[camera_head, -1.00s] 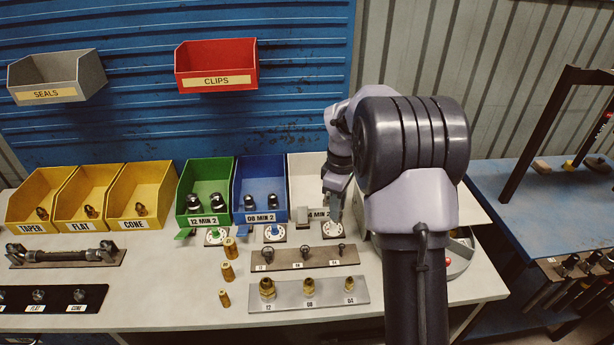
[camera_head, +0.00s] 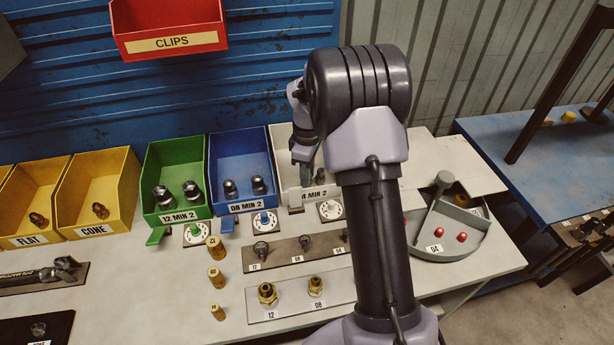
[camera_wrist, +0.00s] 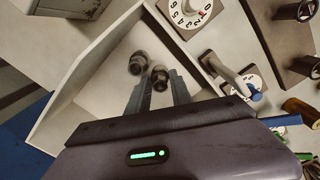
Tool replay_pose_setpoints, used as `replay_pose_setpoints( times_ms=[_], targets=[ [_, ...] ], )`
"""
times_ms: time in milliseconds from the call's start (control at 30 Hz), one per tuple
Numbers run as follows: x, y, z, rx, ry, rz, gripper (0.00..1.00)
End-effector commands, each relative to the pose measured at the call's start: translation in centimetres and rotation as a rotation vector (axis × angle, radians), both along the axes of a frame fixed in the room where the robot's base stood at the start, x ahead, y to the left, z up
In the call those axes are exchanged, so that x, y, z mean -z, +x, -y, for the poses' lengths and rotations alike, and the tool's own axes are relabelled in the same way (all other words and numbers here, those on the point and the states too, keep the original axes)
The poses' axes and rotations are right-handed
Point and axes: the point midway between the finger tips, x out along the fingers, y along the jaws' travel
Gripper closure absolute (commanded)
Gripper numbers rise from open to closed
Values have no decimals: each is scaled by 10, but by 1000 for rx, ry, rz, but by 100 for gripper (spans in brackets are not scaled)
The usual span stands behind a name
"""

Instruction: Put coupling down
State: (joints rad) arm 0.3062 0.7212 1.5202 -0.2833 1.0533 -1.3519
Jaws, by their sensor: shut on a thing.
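My gripper (camera_wrist: 159,88) is shut on a dark metal coupling (camera_wrist: 160,74), which shows between its two fingers in the wrist view. The gripper is inside the white bin (camera_wrist: 80,75), close to the bin floor; I cannot tell if the held coupling touches it. A second coupling (camera_wrist: 137,63) stands in the bin just beside the held one. In the head view the white bin (camera_head: 295,197) carries a label ending in "4 MIN 2". My gripper (camera_head: 303,172) points down into it, and my arm hides the bin's right part.
Left of the white bin stand a blue bin (camera_head: 239,207) and a green bin (camera_head: 178,216), each with couplings. Dials (camera_head: 331,210) sit in front of the bins. Brass fittings (camera_head: 267,292) stand on a plate nearer me.

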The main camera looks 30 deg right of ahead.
Motion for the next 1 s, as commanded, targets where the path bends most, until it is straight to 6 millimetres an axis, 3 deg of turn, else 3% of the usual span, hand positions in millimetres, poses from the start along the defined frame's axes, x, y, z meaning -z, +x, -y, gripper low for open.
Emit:
replay_pose_setpoints(
  times_ms=[233, 267, 367, 700, 767, 1000],
  targets=[
    [1, 0, 0, 0, 0, 0, 100],
    [1, 0, 0, 0, 0, 0, 72],
    [1, 0, 0, 0, 0, 0, 52],
    [-4, 0, 0, 0, 0, 1, 52],
    [-15, 1, 0, -1, -1, 4, 52],
    [-85, 1, 0, 0, -1, 4, 52]
  ],
)
